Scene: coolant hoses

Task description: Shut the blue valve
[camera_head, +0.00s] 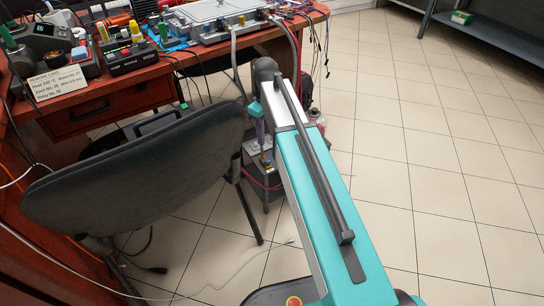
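A pale metal plate (215,12) lies at the back right of the desk, with small fittings along its front edge. Two grey hoses run down from it, a left hose (235,62) and a right hose (293,42). I cannot make out a blue valve for sure at this size. My teal arm reaches from the bottom right up to a dark joint near the desk's front edge. A small teal and purplish part hangs below that joint, over a grey box unit (257,182) on the floor. My gripper's fingers cannot be made out there.
A dark office chair (130,170) stands left of my arm, close to it. The orange-brown desk (120,105) carries meters, a control box (128,55) and a paper card (57,83). Loose cables lie on the floor at lower left.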

